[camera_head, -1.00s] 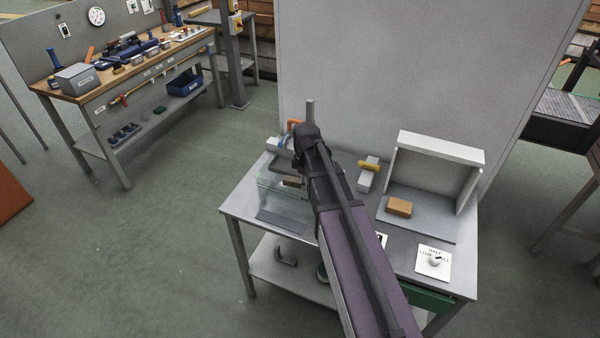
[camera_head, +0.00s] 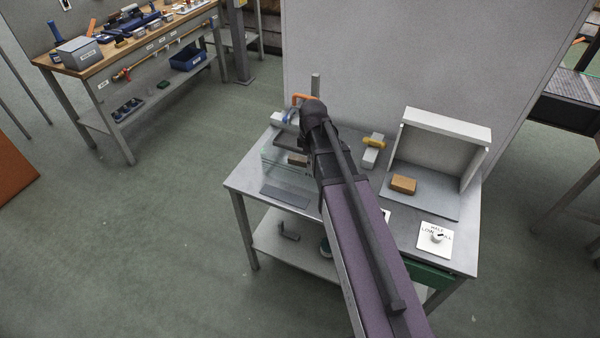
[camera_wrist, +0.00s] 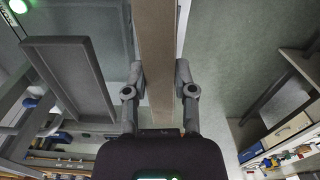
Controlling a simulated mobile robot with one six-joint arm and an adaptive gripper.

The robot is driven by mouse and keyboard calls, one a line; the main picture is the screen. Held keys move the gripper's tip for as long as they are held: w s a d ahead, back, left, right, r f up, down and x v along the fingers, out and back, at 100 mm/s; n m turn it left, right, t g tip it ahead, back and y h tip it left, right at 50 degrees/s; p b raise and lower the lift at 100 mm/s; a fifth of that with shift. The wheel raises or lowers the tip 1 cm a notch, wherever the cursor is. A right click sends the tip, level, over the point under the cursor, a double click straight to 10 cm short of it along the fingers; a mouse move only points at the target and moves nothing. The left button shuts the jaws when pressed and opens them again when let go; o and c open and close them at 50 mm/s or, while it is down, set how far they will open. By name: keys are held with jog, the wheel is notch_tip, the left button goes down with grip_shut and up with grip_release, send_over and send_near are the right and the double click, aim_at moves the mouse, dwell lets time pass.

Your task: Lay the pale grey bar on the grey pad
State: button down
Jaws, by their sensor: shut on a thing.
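My gripper (camera_wrist: 160,82) is shut on a long, flat-sided, brownish-grey bar (camera_wrist: 156,50), which runs up out of the wrist view. I cannot tell from its colour whether this is the pale grey bar. In the head view my gripper is above the back left of the table, its fingertips hidden behind my arm. A flat grey pad (camera_head: 285,196) lies bare at the table's front left, in front of clear panels. A pale grey block (camera_head: 370,157) with a yellow piece across it sits right of my arm.
The table (camera_head: 237,184) also holds a brown block (camera_head: 403,184) by an open white box (camera_head: 445,127), a dial plate (camera_head: 435,239), and a smaller brown block (camera_head: 298,159) behind the clear panels. A tall grey panel (camera_head: 420,60) stands behind. A tool bench (camera_head: 85,68) is far left.

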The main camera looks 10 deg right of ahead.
jog(key=s+a+f+m+b, duration=0.1)
jog(key=s+a+f+b, duration=0.6)
jog(key=s+f+b, duration=0.4)
notch_tip(320, 180, down, 2)
jog(key=shift+s+f+b, duration=0.1)
jog(key=shift+s+b, duration=0.25)
jog(key=shift+b, duration=0.7)
jog(key=b, duration=0.1)
send_over(284, 196)
jog(key=s, duration=0.1)
jog(key=shift+d+f, duration=0.1)
jog(key=shift+f, duration=0.55)
jog(key=shift+w, duration=0.55)
notch_tip(284, 196, down, 4)
jog(key=b, duration=0.4)
jog(key=shift+r, duration=0.15)
jog(key=shift+c, duration=2.2)
grip_release()
